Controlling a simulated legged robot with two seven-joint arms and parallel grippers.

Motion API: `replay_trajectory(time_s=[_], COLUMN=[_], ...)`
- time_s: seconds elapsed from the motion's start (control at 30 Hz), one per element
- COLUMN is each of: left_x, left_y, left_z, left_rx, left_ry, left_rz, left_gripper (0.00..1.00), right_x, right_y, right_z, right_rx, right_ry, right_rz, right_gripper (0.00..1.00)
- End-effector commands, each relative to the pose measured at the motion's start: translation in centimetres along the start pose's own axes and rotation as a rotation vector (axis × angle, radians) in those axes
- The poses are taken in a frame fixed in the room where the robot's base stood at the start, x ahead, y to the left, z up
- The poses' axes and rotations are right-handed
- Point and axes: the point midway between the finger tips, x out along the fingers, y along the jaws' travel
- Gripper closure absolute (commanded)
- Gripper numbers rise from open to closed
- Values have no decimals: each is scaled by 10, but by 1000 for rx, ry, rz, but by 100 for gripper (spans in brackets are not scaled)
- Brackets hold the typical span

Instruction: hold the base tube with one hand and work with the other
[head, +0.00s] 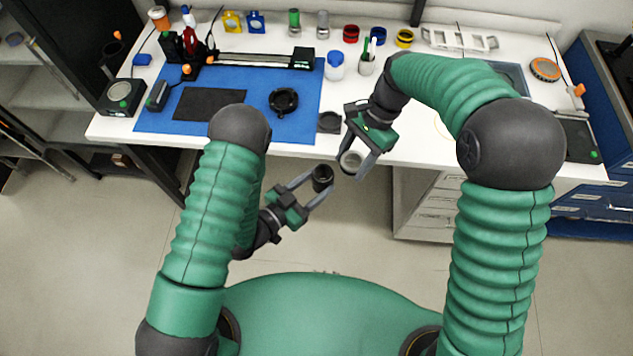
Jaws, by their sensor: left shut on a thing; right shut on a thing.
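My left gripper (318,190) is shut on a short black tube (322,173), whose round opening faces up. It holds the tube in the air in front of the bench's front edge. My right gripper (355,165) is shut on a short pale grey-white ring or tube (351,159) with an open top. The two parts are close side by side, with a small gap between them, the pale one slightly higher in the picture. I cannot tell for certain which part is the base tube.
The white bench (420,150) carries a blue mat (225,78) with a black sheet (209,104) and a black ring-shaped part (284,101). A dark round piece (329,122) lies right of the mat. A white jar (334,66) and a pen cup (367,64) stand behind.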

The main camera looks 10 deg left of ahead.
Motion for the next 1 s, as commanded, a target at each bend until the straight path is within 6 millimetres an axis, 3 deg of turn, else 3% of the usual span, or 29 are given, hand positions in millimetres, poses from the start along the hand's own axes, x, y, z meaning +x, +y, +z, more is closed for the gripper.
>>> replay_trajectory(time_s=[0.1,0.3,0.73,1.0], left_x=[0,0,0,0], left_y=[0,0,0,0], left_z=[0,0,0,0], left_rx=[0,0,0,0], left_ry=[1,1,1,0], left_rz=[0,0,0,0], left_gripper=[100,100,100,100], right_x=[-4,-8,-6,16], right_y=[-26,-47,-48,-48], right_z=[31,57,58,48], right_rx=[164,322,341,341], right_ry=[-1,-3,-4,-3], right_rz=[-69,-130,-134,-132], right_gripper=[90,90,90,90])
